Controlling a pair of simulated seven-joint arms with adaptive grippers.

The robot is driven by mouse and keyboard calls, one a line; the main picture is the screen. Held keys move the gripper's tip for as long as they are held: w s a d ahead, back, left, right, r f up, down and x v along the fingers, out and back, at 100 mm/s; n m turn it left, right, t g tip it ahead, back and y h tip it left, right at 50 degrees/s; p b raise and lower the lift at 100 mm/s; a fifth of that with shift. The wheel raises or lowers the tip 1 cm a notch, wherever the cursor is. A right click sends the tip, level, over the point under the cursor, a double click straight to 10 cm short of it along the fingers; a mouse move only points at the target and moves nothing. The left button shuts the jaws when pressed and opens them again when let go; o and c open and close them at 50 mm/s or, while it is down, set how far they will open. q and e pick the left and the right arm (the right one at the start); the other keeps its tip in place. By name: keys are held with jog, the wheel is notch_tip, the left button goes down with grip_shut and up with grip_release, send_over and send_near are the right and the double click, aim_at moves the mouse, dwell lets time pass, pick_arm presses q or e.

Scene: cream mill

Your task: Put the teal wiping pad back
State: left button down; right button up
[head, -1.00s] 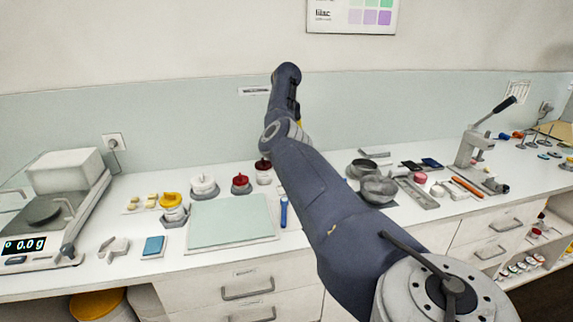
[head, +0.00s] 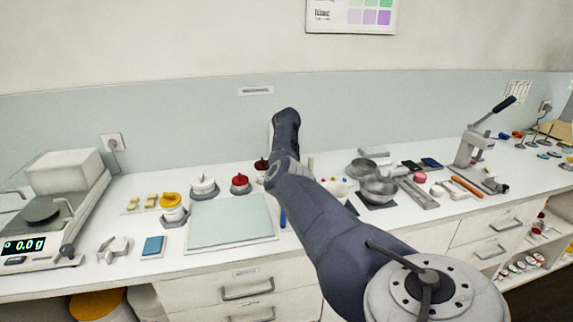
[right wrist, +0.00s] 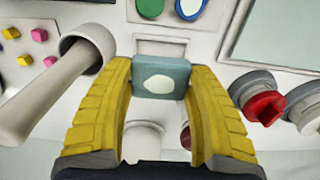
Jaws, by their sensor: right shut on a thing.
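In the right wrist view my right gripper (right wrist: 160,78), with yellow ribbed fingers, is shut on the teal wiping pad (right wrist: 177,78). The pad is a small rounded block with a pale oval spot on the face towards the camera. It is held above the white worktop, with a pale rectangular outline (right wrist: 160,46) just beyond it. In the head view my right arm hides this gripper and the pad. My left gripper is in neither view.
A mortar (right wrist: 88,40) with its pestle (right wrist: 42,98) is close left of the fingers. A red-knobbed pot (right wrist: 265,106) is to the right. A pale mat (head: 232,222) and blue block (head: 153,246) lie left of my arm; metal bowls (head: 377,190) are right.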

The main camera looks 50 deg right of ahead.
jog(key=shift+f, duration=2.15)
jog(key=shift+f, duration=0.1)
jog(key=o, duration=1.2)
notch_tip(320, 180, up, 12)
jog(key=shift+r, duration=0.15)
